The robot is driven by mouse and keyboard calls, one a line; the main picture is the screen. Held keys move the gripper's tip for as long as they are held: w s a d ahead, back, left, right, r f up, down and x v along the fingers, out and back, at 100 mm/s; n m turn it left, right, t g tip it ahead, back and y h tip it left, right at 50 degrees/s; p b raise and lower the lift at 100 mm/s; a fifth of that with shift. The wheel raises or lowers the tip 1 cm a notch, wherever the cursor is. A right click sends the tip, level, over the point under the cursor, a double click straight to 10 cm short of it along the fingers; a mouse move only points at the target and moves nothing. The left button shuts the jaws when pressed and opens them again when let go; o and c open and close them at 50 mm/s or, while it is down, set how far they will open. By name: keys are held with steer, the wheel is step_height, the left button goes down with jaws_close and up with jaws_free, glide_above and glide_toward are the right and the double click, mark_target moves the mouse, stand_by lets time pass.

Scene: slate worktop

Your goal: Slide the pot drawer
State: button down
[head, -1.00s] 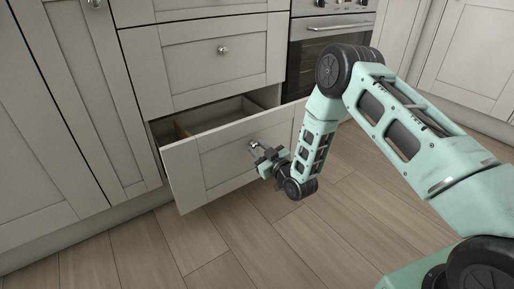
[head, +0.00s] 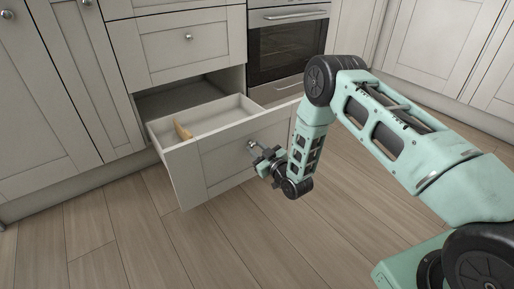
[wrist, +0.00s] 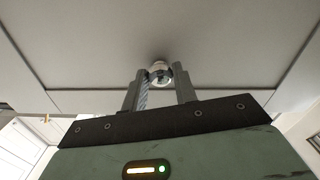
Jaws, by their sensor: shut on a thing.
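The pot drawer (head: 222,164) is the lower drawer in the cabinet and stands well open. Its pale inside shows in the head view, with a small tan wooden piece (head: 183,130) upright near the left. My gripper (head: 262,158) is at the front panel, shut on the round metal knob (head: 251,145). In the wrist view the two fingers (wrist: 160,85) lie on either side of the shiny knob (wrist: 160,70), close to the drawer front (wrist: 160,30). The fingers hide part of the knob.
A shut upper drawer (head: 180,45) with its own knob sits above. An oven (head: 287,45) stands to the right, and cupboard doors (head: 40,80) are at the left. The wooden floor (head: 190,250) in front of the drawer is clear.

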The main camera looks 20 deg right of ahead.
steer(key=shift+s+d, duration=0.1)
steer(key=shift+s, duration=0.35)
steer(key=shift+f, duration=0.1)
steer(key=c, duration=1.1)
jaws_free()
steer(key=shift+s+d, duration=0.1)
steer(key=p+v, duration=0.6)
steer(key=v, duration=1.1)
steer(key=shift+p, duration=0.3)
steer(key=shift+s, duration=0.1)
